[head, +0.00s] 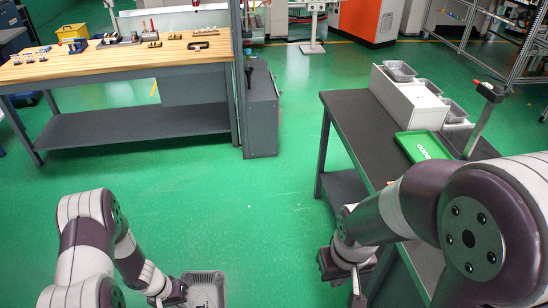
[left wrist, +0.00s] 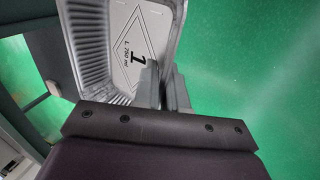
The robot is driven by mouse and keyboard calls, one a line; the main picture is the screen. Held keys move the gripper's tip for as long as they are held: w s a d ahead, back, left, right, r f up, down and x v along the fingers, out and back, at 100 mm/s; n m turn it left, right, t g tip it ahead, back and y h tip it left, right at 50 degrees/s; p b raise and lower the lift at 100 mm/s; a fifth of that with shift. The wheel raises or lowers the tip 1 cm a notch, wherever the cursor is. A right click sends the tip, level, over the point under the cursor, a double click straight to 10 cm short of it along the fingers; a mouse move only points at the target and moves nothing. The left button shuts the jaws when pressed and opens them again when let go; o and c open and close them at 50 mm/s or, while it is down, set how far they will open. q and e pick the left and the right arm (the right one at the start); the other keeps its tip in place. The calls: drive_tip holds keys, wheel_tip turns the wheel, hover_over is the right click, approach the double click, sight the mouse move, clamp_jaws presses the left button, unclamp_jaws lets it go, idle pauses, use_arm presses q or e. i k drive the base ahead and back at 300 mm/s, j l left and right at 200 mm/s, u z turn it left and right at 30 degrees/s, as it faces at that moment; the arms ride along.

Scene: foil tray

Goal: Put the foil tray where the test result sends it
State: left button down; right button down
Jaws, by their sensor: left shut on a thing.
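The foil tray (head: 205,274) is a grey ribbed tray at the bottom of the head view, cut off by the frame edge. My left gripper (head: 180,294) is shut on its wall. In the left wrist view the two fingers (left wrist: 164,84) pinch the tray's side wall. The tray (left wrist: 92,52) shows its inside there, with a white printed panel bearing a diamond, a "1" and "750 ml". My right gripper (head: 345,268) hangs beside the dark table's left edge; its fingertips are too unclear to judge. A green tray (head: 418,146) with white lettering lies on the dark table (head: 352,108).
A wooden bench (head: 120,60) is far left. The green floor between is clear.

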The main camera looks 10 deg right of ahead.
sight(424, 152)
drive_tip(key=i+j+z, duration=0.1)
drive_tip(key=i, duration=0.4)
drive_tip(key=i+j+z, duration=0.15)
drive_tip(key=i, duration=0.35)
drive_tip(key=i+j+z, duration=0.1)
drive_tip(key=i, duration=0.45)
drive_tip(key=i+j+z, duration=0.1)
drive_tip(key=i+j, duration=0.25)
drive_tip(key=i+j+z, duration=0.15)
drive_tip(key=i+j, duration=0.15)
drive_tip(key=i, duration=0.3)
